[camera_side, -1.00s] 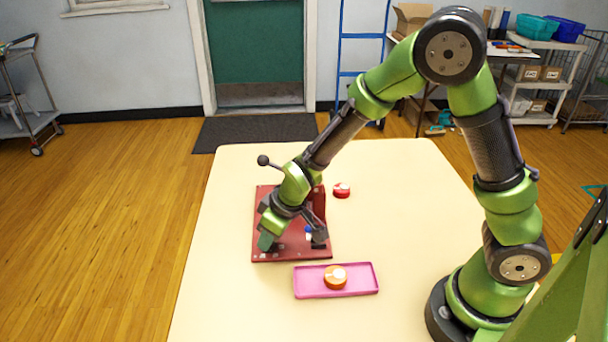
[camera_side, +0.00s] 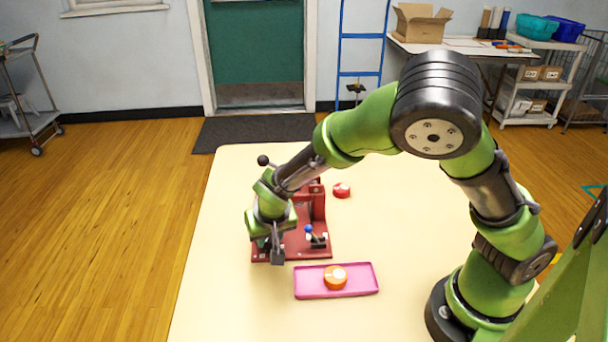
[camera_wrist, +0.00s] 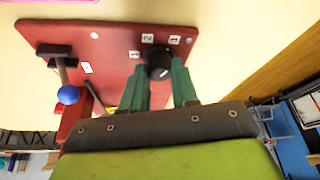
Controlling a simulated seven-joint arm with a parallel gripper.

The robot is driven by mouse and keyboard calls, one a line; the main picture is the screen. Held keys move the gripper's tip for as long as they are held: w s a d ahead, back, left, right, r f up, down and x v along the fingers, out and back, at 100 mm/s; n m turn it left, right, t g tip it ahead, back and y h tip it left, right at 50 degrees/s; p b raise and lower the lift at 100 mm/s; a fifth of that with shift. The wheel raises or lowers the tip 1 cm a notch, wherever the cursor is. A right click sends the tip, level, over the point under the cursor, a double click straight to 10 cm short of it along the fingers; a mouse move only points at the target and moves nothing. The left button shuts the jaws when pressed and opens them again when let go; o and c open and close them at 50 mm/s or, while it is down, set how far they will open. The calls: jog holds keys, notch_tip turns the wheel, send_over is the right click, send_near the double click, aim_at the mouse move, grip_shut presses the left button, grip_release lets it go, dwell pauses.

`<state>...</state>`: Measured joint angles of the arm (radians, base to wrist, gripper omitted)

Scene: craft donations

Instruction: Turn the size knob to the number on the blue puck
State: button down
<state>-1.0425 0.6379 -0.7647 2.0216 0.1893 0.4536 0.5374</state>
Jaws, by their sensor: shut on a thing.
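The size knob is a black round knob (camera_wrist: 158,60) on a red base plate (camera_wrist: 92,48). White number labels sit around it; one (camera_wrist: 148,38) looks like 2 and one (camera_wrist: 174,39) like 1. A small white mark shows on the knob, away from those labels. My gripper (camera_wrist: 159,68) has its green fingers on either side of the knob, shut on it. In the side view my gripper (camera_side: 268,251) is at the front left of the red plate, pointing down, and hides the knob. I see no blue puck in either view.
A blue-balled lever (camera_side: 309,229) stands on the plate, right of my gripper. An orange puck (camera_side: 335,278) with a white top lies on a pink tray (camera_side: 366,280) in front. A red-and-white puck (camera_side: 342,190) lies behind.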

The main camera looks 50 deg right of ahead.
dwell(0.4)
jog(key=c, duration=0.9)
grip_release()
jog(key=shift+o, duration=0.2)
jog(key=v, duration=1.6)
jog(key=shift+r, duration=0.4)
jog(key=shift+s+a, duration=0.1)
jog(key=shift+a, duration=0.05)
